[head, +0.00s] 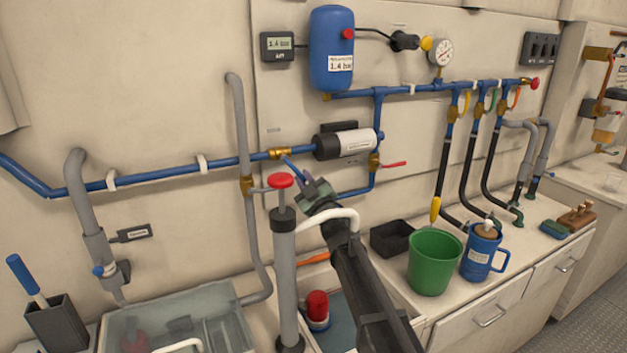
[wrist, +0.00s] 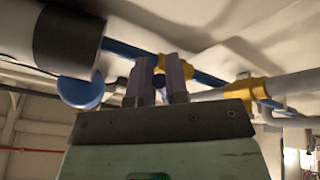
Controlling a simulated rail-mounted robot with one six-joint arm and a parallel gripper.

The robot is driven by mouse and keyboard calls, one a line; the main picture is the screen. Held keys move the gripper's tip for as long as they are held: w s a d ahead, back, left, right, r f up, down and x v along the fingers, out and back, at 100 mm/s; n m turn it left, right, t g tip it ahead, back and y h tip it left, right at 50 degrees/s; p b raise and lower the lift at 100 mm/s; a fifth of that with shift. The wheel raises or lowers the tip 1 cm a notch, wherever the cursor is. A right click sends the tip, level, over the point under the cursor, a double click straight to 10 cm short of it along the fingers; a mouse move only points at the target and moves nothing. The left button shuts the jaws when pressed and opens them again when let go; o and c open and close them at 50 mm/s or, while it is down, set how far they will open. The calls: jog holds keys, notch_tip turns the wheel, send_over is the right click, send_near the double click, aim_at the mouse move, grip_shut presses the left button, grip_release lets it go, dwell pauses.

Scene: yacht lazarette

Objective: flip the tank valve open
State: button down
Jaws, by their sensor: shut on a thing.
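A brass valve (head: 278,153) sits on the blue pipe left of the pump, with a blue lever (head: 293,168) slanting down and right from it. I take this for the tank valve; no readable label confirms it. My gripper (head: 308,190) is at the lower end of that lever, shut on it. In the wrist view my gripper's two dark fingers (wrist: 160,78) point up at the blue pipe, with brass (wrist: 160,63) just behind them. The fingers hide most of the lever there, so the exact grip is hard to see.
The black-and-white pump (head: 345,144) is just above right of my gripper. A red-topped hand pump (head: 281,181) stands close at left. A red-levered valve (head: 390,164) is at right. A green bucket (head: 434,262) and blue mug (head: 482,252) stand on the counter.

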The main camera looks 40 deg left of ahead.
jog(key=c, duration=1.1)
grip_release()
jog(key=b+v, duration=0.4)
jog(key=v, duration=0.7)
jog(key=shift+a, duration=0.1)
jog(key=shift+c, duration=0.2)
